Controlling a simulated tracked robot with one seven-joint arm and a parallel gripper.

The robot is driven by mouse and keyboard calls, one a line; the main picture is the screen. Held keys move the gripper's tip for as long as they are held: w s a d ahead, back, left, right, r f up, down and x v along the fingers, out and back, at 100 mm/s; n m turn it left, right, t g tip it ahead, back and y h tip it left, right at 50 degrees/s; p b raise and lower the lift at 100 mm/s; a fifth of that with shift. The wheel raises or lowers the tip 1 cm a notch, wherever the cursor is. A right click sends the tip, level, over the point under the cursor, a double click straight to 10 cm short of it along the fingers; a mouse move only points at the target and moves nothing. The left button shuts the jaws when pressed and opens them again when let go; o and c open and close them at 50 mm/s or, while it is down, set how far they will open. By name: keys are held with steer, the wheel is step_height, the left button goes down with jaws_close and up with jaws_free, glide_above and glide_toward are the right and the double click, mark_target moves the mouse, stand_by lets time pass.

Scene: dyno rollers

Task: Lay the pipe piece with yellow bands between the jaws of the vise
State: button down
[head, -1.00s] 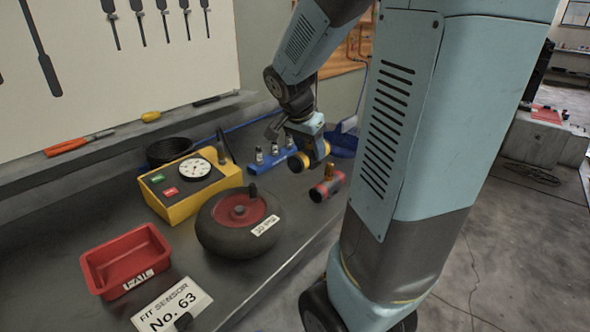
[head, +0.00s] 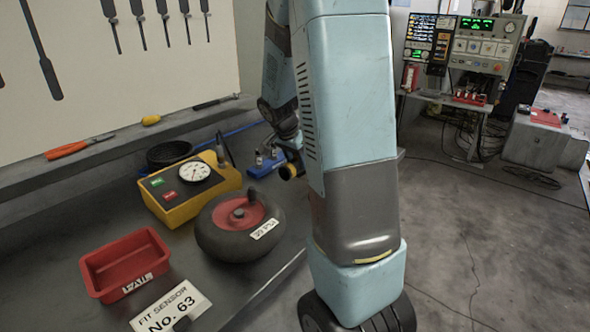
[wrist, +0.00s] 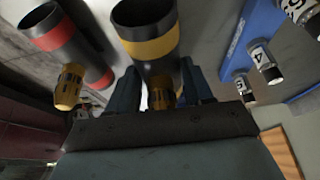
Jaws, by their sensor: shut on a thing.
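The dark pipe piece with yellow bands (wrist: 147,38) is in front of my gripper (wrist: 163,92) in the wrist view. Its brass fitting (wrist: 162,90) sits between the two fingers, and they are shut on it. In the head view, the end of this piece (head: 290,171) shows just left of my arm, close to the blue rack. Most of my gripper is hidden by my arm there. I cannot make out the vise in either current view.
A red-banded pipe piece (wrist: 62,42) lies close by on the left in the wrist view. A blue rack (head: 268,164) holds small labelled sensors. A yellow gauge box (head: 190,187), a wheel (head: 222,240) and a red tray (head: 125,264) occupy the bench.

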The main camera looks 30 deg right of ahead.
mark_target(297, 168)
steer(key=shift+w+d+f, duration=0.15)
steer(key=shift+w+f, duration=0.25)
steer(key=shift+f, duration=1.55)
steer(key=shift+c, duration=2.3)
jaws_free()
steer(key=shift+f, duration=0.1)
